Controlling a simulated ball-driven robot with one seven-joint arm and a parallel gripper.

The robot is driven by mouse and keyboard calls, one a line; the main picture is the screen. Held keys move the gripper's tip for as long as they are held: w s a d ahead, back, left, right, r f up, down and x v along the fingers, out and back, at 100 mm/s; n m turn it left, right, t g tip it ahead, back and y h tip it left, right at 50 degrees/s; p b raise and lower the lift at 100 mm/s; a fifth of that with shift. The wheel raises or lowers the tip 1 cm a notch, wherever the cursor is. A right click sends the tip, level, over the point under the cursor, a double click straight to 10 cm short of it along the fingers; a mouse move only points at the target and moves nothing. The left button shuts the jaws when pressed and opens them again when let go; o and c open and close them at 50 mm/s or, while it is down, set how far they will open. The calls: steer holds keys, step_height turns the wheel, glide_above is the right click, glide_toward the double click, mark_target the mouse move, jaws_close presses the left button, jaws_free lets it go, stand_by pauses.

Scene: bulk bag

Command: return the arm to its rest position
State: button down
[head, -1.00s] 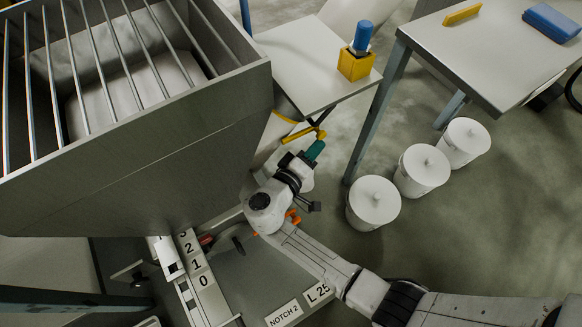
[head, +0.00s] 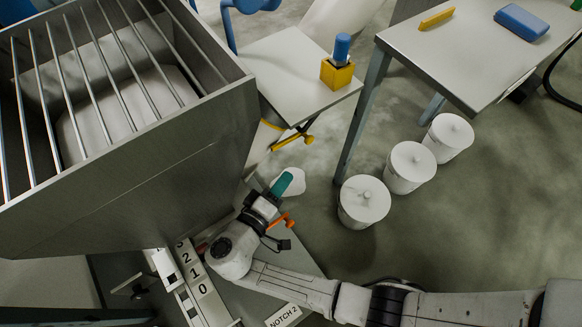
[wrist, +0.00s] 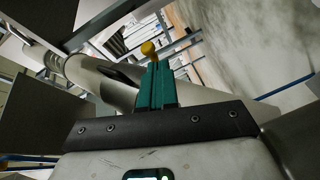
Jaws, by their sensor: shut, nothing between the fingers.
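My gripper (head: 281,184) shows in the head view at the end of my white arm, low beside the right wall of the grey hopper. Its teal fingers are closed together with nothing held. In the wrist view the teal fingers (wrist: 157,84) are pressed side by side, pointing away from the camera. A yellow ball-like knob (wrist: 148,48) appears just beyond their tips; I cannot tell how far off it is.
A barred grey hopper (head: 130,190) fills the left. A small table (head: 290,75) holds a yellow block with a blue top (head: 338,72). A larger table (head: 450,60) stands right. White lidded buckets (head: 364,202) stand on the floor. A numbered scale (head: 195,273) lies below my arm.

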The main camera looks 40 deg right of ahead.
steer(key=shift+s+a, duration=0.1)
steer(key=shift+a, duration=0.2)
steer(key=shift+d, duration=0.1)
stand_by(0.3)
steer(key=s+d+f+m+g+y, duration=0.1)
steer(key=s+d+f+g+y, duration=0.2)
steer(key=s+d+g+y, duration=0.25)
steer(key=s+d+f+m+g+y, duration=0.2)
steer(key=s+d+y, duration=0.35)
steer(key=s, duration=0.35)
steer(key=s+r+n+t+y, duration=0.1)
steer(key=s+r+t+y, duration=0.1)
steer(key=s+r+y, duration=0.25)
step_height(320, 180, up, 32)
steer(key=p, duration=3.2)
steer(key=shift+a+f, duration=0.2)
steer(key=shift+a, duration=0.1)
